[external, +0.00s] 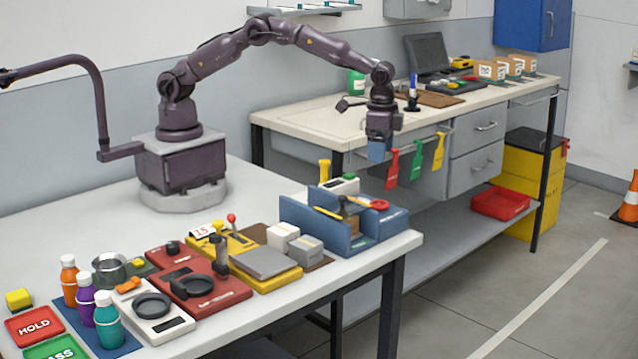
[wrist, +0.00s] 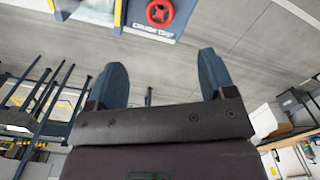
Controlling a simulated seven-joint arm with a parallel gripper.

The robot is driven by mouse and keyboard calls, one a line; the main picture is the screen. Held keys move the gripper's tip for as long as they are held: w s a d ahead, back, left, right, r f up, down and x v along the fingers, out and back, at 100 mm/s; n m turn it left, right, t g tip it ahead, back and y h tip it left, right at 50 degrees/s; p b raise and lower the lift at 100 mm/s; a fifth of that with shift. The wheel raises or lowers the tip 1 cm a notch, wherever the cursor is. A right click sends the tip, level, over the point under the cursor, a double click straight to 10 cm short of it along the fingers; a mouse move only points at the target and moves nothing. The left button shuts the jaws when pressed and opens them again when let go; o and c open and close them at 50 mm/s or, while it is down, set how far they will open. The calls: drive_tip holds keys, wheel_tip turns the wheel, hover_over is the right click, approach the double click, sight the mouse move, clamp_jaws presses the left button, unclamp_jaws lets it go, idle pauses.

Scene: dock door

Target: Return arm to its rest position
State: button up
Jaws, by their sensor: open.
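My gripper (external: 379,152) hangs at the end of my outstretched arm, pointing down, above and beyond the right end of the white bench. In the wrist view its two blue fingers (wrist: 161,75) stand apart with nothing between them. The arm rises from its base on the bench, arches over to the right and comes down at the gripper. In the external view the gripper is in front of the second workbench's edge, near hanging red, green and yellow tags (external: 415,162). No rest position is marked in either view.
Below the gripper, a blue fixture (external: 330,222) with a red ring (external: 380,204) sits at the white bench's (external: 262,194) right end. Several bottles, scales and blocks line the bench front. The second workbench (external: 310,121) holds a monitor (external: 427,53) and boxes. Bench middle is clear.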

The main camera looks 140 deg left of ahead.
drive_tip(key=s+d+r+m+t, duration=0.2)
drive_tip(key=s+d+r, duration=0.3)
drive_tip(key=s, duration=0.5)
drive_tip(key=s+d+r+m+t, duration=0.1)
drive_tip(key=s+d+r, duration=0.5)
drive_tip(key=s+d, duration=0.4)
drive_tip(key=s+d+r+m+t, duration=0.2)
drive_tip(key=s+d+r, duration=0.3)
drive_tip(key=s+d, duration=0.3)
drive_tip(key=shift+s+r+m+t, duration=0.3)
drive_tip(key=shift+s+r, duration=0.05)
drive_tip(key=shift+s, duration=0.8)
